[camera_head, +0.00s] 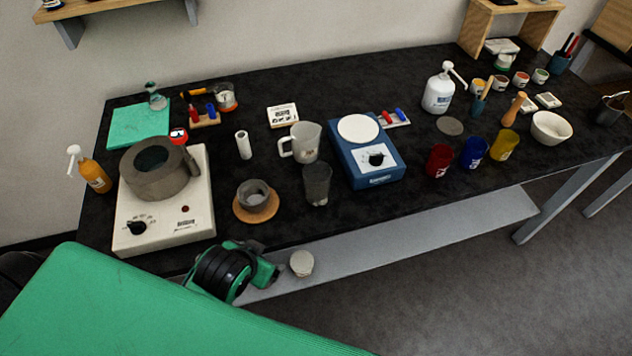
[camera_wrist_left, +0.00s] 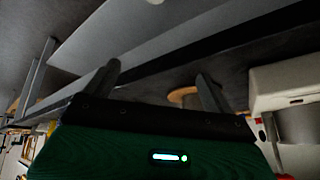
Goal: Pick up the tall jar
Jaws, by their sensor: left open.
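I cannot tell for sure which vessel is the tall jar. A tall dark grey, see-through vessel (camera_head: 316,184) stands upright near the table's front edge, right of a small grey bowl (camera_head: 256,196) on a round wooden coaster (camera_head: 241,212). A short pale round-topped object (camera_head: 302,263) shows below the front edge, by the lower shelf. My left gripper (camera_wrist_left: 158,72) is open, with nothing between its fingers; in the head view its green and black hand is low in front of the table, left of the dark vessel and apart from it. My right gripper is out of view.
The black table (camera_head: 213,257) is crowded. A white hotplate (camera_head: 160,235) bears a thick grey ring-shaped vessel (camera_head: 155,183). A white mug (camera_head: 304,142) and a blue scale (camera_head: 375,172) stand close to the dark vessel. A grey shelf (camera_head: 430,239) runs below the front edge.

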